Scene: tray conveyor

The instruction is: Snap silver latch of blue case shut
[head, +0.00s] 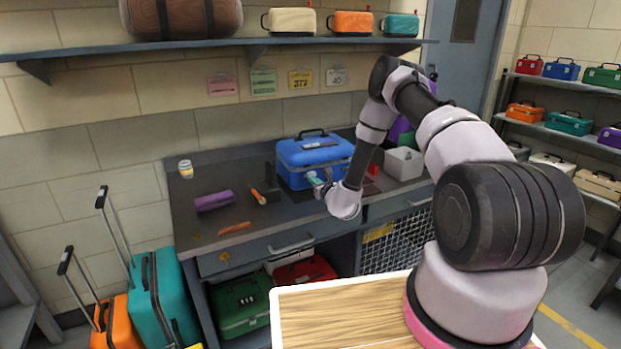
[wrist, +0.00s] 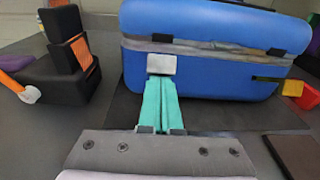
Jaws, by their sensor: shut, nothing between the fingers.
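The blue case (head: 314,156) stands upright on the dark workbench, its lid down and a black handle on top. It fills the upper part of the wrist view (wrist: 215,80). My gripper (wrist: 161,80) has teal fingers closed together, with the tips at the lower edge of the latch. Whether they touch it, and whether the latch is fully seated, I cannot tell. In the head view my gripper (head: 314,180) is at the case's front left, partly hidden by my arm.
A white bin (head: 404,163) and a red item (head: 373,169) stand right.

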